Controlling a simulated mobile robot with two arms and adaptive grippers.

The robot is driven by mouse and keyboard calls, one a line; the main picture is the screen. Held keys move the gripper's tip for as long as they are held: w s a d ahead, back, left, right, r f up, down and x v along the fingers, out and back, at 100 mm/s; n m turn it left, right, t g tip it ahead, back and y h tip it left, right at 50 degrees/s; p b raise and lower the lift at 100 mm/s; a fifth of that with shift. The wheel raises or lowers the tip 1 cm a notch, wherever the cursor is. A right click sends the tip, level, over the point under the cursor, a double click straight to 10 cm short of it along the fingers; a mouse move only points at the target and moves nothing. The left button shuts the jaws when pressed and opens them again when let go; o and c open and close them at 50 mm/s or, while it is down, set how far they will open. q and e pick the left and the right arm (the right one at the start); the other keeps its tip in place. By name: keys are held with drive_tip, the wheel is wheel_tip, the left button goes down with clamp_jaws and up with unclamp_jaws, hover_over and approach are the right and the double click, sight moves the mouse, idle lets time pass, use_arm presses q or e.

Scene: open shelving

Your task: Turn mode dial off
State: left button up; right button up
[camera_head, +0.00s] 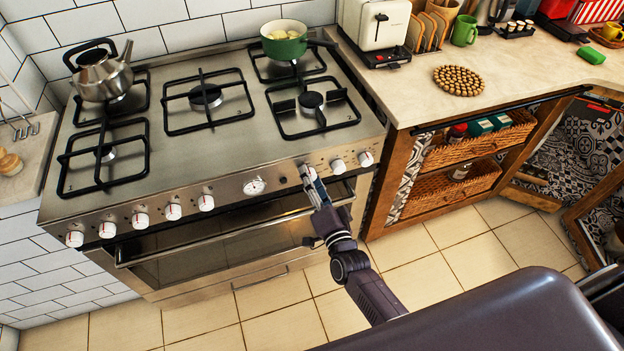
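The stove (200,160) has a row of white dials with red marks along its front panel. Several dials are left of the round gauge (255,186). To its right are a dial at my gripper (307,172), a middle dial (338,166) and a far-right dial (366,159). None has a readable mode label, so I cannot tell which is the mode dial. My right gripper (313,186) reaches up from below, with its fingertips at the first dial right of the gauge and partly covering it. Whether it grips or touches that dial is unclear. My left gripper is not in view.
The oven handle (220,227) runs below the dials, close to my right gripper. A green pot (284,40) and a kettle (100,72) stand on the hob. A counter (420,88) with wicker drawers is to the right. The tiled floor (440,255) is clear.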

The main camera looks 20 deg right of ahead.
drive_tip(key=s, duration=1.2)
drive_tip(key=shift+d, duration=0.2)
